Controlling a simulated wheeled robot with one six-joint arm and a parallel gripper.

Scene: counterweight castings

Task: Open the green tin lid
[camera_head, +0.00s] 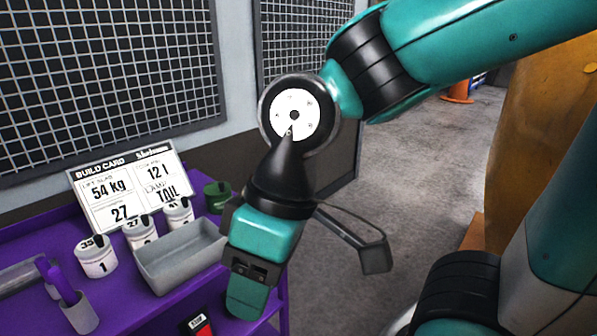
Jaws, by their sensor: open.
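A small dark green tin (216,196) stands at the back right of the purple cart top, just right of the white canisters. A dark piece shows at its top; whether the lid is on or raised is too small to tell. My gripper (275,240) hangs in front of the cart's right end, nearer the camera and right of the tin. Its jaws are open, with one dark finger spread out to the right. I see nothing held. The gripper's body hides part of the cart edge, and the gap between it and the tin is hard to judge.
The purple cart (130,312) carries white numbered canisters (97,257), a grey open tray (180,258), a grey cup (76,312) with purple handles, and a build card (130,188). A mesh panel (105,70) stands behind. Grey floor (420,170) is open to the right.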

